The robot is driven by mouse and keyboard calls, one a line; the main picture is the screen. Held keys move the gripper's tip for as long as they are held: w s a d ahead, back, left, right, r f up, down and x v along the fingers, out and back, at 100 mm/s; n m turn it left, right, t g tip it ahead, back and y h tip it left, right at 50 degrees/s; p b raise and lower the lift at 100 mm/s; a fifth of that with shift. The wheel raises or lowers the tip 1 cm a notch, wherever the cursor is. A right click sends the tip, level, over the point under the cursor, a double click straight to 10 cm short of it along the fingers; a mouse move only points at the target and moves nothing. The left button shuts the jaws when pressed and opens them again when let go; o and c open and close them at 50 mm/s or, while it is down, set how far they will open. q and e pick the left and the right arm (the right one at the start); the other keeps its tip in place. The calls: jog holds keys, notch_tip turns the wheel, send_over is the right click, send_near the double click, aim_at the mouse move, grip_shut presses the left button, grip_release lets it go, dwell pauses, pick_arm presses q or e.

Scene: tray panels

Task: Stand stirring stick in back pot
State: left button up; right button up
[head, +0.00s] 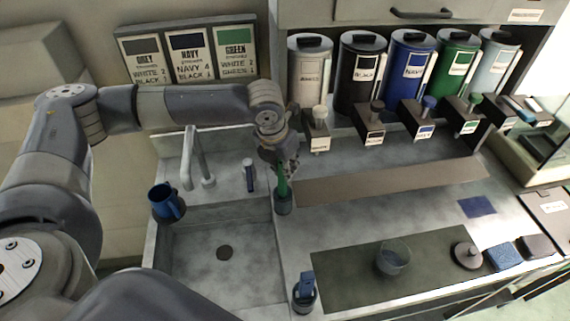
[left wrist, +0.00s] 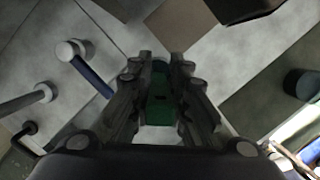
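The green stirring stick (head: 283,185) stands roughly upright with its lower end at the back pot (head: 283,206), a small dark cup right of the sink. It appears to be inside the pot's mouth, but whether it touches the bottom is hidden. My left gripper (head: 281,165) is around the stick's upper part above the pot. In the left wrist view the fingers (left wrist: 160,70) flank the green stick (left wrist: 160,105) closely on both sides and appear shut on it. A front pot (head: 304,297) with a blue item in it stands nearer the counter's front. My right gripper is not in view.
A blue mug (head: 166,203) sits at the sink's left rim, near the tap (head: 196,165). A blue, white-topped item (head: 249,175) is just left of the gripper. Several paint dispensers (head: 412,68) line the back.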

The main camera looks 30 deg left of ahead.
pick_arm(q)
jog(key=o, duration=0.5)
jog(key=shift+c, duration=0.2)
jog(key=v, duration=1.2)
dwell(0.4)
